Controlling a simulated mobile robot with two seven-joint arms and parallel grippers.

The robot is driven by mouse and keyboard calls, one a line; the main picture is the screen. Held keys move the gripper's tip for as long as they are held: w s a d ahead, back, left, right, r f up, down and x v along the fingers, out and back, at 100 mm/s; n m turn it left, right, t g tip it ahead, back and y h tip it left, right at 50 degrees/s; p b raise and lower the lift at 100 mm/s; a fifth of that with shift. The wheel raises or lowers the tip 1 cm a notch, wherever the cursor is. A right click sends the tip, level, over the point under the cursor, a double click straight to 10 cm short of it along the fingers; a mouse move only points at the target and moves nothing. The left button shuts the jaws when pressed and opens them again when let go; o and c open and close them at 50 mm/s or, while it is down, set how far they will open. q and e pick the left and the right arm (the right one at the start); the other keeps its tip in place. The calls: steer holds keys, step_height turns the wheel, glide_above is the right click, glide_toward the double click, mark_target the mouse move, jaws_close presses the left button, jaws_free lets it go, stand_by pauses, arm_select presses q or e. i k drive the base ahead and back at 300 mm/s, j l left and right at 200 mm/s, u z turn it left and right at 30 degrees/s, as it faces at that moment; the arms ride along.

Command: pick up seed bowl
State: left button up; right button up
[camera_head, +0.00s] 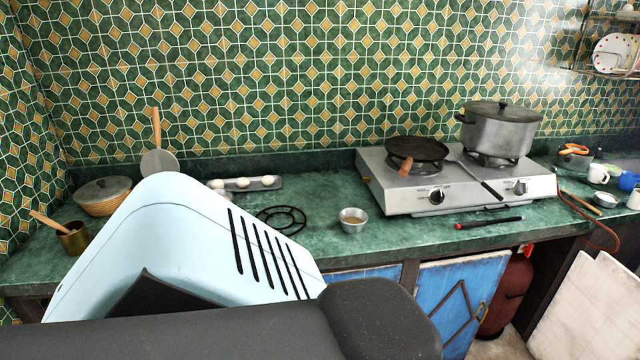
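A small metal bowl with tan contents, which looks like the seed bowl (353,220), stands upright on the green counter near its front edge, left of the gas hotplate. Nothing touches it. My own pale blue and dark grey body parts fill the lower left and bottom middle of the view. They hide part of the counter's front left. No fingertips of either gripper can be seen.
The gas hotplate (405,200) carries a dark pan (417,149) and a lidded pot (500,131). A black ring stand (281,219) and a tray of white dough balls (262,184) lie left of the bowl. A red-tipped black tool (489,223) lies right. Blue cabinet doors (462,295) are below.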

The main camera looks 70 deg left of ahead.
mark_target(353, 220)
steer(key=u, duration=2.05)
